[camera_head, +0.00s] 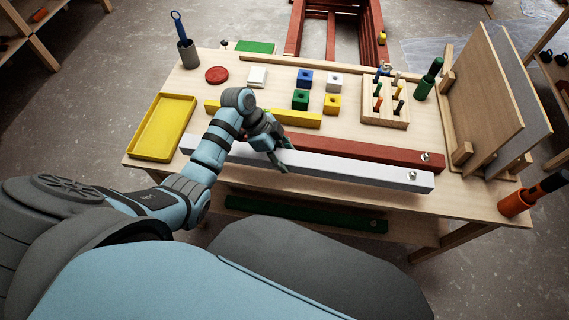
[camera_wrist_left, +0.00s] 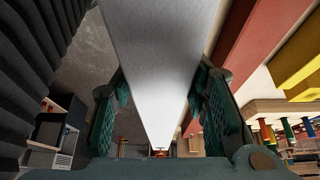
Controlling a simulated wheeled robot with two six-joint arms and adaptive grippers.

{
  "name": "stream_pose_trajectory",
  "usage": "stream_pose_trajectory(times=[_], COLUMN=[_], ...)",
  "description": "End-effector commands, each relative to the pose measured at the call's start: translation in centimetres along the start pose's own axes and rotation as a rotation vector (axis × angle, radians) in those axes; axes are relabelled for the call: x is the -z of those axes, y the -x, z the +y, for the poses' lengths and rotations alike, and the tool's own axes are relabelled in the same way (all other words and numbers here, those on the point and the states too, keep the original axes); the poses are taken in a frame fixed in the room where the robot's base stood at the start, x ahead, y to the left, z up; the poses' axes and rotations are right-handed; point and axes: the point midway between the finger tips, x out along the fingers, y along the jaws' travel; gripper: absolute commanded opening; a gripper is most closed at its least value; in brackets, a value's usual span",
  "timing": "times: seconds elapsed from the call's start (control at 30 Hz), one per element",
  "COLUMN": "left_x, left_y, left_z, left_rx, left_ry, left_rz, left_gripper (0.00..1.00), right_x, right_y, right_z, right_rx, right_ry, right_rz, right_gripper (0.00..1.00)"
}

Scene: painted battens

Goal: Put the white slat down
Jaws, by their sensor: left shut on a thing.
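The white slat (camera_head: 350,172) is a long pale batten with a metal knob near its right end, lying crosswise along the front edge of the table (camera_head: 480,205). My left gripper (camera_head: 280,157) is shut on the white slat near its middle. In the left wrist view the white slat (camera_wrist_left: 160,65) runs between the two green fingers of my left gripper (camera_wrist_left: 160,110). Whether the slat touches the tabletop or hangs just above it, I cannot tell. My right gripper is not in view.
A red slat (camera_head: 370,151) lies just behind the white one, with a yellow slat (camera_head: 300,119) farther back. A yellow tray (camera_head: 163,128) is at the left. Coloured blocks (camera_head: 300,100) and a peg rack (camera_head: 386,110) stand behind. A green slat (camera_head: 300,213) lies below the tabletop.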

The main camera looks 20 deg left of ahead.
Motion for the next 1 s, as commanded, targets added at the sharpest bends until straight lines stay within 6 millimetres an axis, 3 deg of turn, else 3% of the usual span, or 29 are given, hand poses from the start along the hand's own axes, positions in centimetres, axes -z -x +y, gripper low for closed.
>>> stream_pose_trajectory(times=[0.3,0.53,0.57,0.67,1.0], left_x=[-2.1,-2.4,-2.5,-2.4,-2.4], left_y=[-4.6,-5.0,-5.0,-5.0,-4.8], left_z=[-0.2,-0.2,-0.1,-0.1,-0.2], left_rx=[0.0,0.002,0.0,0.0,0.002], left_ry=[-0.002,-0.004,-0.003,-0.003,-0.003], left_rz=[0.002,0.001,-0.001,-0.001,-0.001], left_gripper=[0.0,0.0,0.43,0.59,0.61], right_x=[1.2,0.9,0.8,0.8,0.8], right_y=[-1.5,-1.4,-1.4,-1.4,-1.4], right_z=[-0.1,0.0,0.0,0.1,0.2], right_rx=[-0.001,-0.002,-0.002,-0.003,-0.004], right_ry=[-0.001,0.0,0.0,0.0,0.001], right_rz=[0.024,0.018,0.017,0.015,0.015], right_gripper=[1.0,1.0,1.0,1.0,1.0])
